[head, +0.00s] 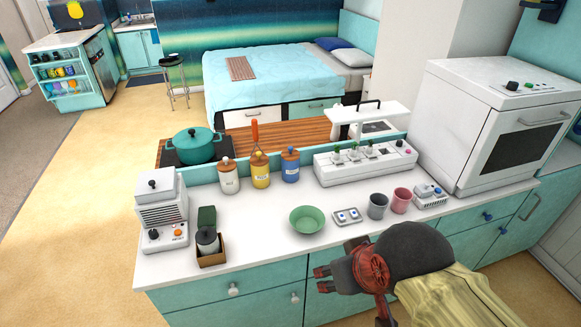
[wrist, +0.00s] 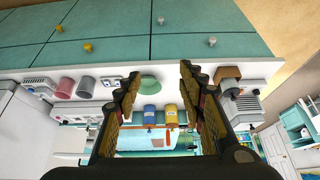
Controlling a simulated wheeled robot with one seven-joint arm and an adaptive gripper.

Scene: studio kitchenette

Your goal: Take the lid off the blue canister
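The blue canister (head: 290,170) stands upright at the back of the white counter, with a brown wooden lid (head: 290,154) on top. It is the rightmost of three canisters. The blue canister also shows in the wrist view (wrist: 150,114), between my fingers but farther off. My gripper (head: 320,279) is in front of the counter's front edge, well apart from the canister. In the wrist view my gripper (wrist: 160,80) has its two fingers spread wide with nothing between them.
A yellow canister (head: 260,173) and a white canister (head: 229,180) stand left of the blue one. A green bowl (head: 307,219), a grey cup (head: 378,206) and a pink cup (head: 401,200) stand nearer the front. A white power-strip-like unit (head: 365,163) is to the right.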

